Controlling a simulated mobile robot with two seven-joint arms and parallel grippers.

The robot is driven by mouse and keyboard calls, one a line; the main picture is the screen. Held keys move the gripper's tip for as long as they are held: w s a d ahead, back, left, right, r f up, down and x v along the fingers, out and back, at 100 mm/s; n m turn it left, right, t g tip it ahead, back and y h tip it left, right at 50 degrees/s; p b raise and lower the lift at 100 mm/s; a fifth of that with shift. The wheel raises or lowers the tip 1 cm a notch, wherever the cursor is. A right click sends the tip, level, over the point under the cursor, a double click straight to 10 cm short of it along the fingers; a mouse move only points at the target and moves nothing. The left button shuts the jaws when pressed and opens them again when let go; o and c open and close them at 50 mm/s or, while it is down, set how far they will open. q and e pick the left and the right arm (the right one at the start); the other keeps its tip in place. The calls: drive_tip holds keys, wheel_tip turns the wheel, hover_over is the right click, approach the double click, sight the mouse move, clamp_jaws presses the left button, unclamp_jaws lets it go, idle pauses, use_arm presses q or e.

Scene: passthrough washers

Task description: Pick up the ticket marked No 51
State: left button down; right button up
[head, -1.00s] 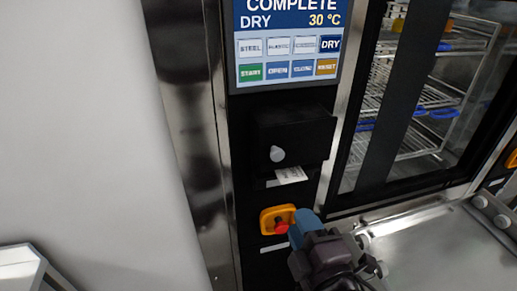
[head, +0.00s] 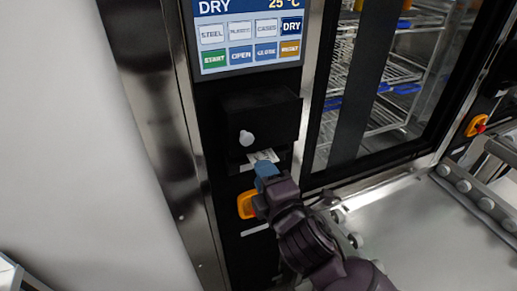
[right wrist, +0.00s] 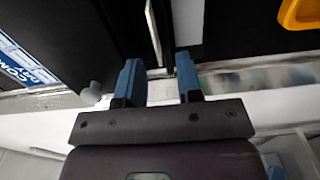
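The ticket (head: 262,156) is a small white slip sticking out below the black printer box (head: 258,118); its number is not readable. My right gripper (head: 266,172) is right in front of it and partly covers it. In the right wrist view my right gripper (right wrist: 160,72) is open, with two blue fingers apart. A thin pale strip (right wrist: 153,35), apparently the ticket seen edge-on, runs down to the gap between the fingertips, nearer the left finger. I cannot tell whether it touches. My left gripper is not in view.
A grey knob (head: 246,138) sticks out of the printer box. The screen (head: 249,37) is above, and an orange-backed button (head: 247,205) is just below, partly behind my gripper. A glass door (head: 395,90) and a metal counter (head: 410,235) lie to the right.

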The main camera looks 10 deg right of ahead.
sight(269, 154)
drive_tip(key=x, duration=0.3)
drive_tip(key=shift+w, duration=0.15)
clamp_jaws()
